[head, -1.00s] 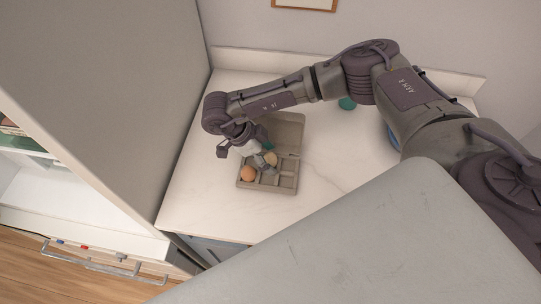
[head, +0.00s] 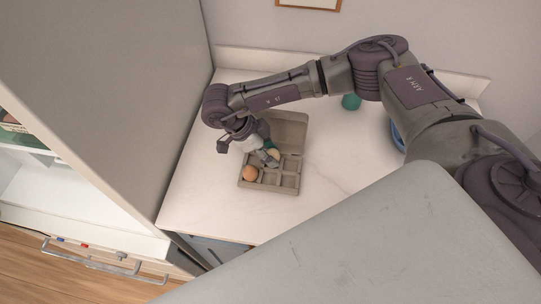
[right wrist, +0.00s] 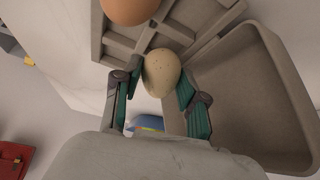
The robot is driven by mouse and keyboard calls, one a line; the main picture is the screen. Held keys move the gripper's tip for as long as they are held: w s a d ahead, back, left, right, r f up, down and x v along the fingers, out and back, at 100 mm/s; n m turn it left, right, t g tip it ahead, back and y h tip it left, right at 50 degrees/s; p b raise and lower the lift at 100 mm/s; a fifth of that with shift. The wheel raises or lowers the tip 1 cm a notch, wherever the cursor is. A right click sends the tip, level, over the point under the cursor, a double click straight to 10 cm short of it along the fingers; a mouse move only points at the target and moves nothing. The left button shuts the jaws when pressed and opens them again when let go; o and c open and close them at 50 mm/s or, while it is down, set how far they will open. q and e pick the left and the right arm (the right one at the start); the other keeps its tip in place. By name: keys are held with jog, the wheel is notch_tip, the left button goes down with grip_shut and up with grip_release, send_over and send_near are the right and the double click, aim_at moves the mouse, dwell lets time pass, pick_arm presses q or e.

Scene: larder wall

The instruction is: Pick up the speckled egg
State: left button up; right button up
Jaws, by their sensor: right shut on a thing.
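The speckled egg (right wrist: 161,73) is pale cream with small dark specks. My right gripper (right wrist: 160,78) is shut on it, with one green-padded finger on each side. In the head view the egg (head: 273,154) shows partly, behind the fingers of the same gripper (head: 268,157). The egg is over the compartments of the grey-brown egg carton (head: 285,183), near the hinge side. I cannot tell for sure how far it is clear of its cup. My left gripper is not in view.
A brown egg (head: 249,173) sits in the carton's left front compartment; the other visible compartments look empty. The carton's lid (head: 290,130) stands open at the back. A tall grey panel (head: 150,90) rises close to the left.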

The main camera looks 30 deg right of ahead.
jog(key=shift+s+a+r+b, duration=0.1)
jog(key=shift+s+r+b, duration=0.2)
jog(key=shift+r, duration=0.35)
jog(key=shift+s+a+r+b, duration=0.1)
jog(key=shift+r+b, duration=0.3)
jog(key=shift+r, duration=0.2)
jog(key=s+a+r+b, duration=0.2)
jog(key=s+a+r, duration=0.2)
jog(key=s+r, duration=0.3)
jog(key=s, duration=0.2)
jog(key=shift+s+b, duration=0.35)
jog(key=shift+s, duration=0.05)
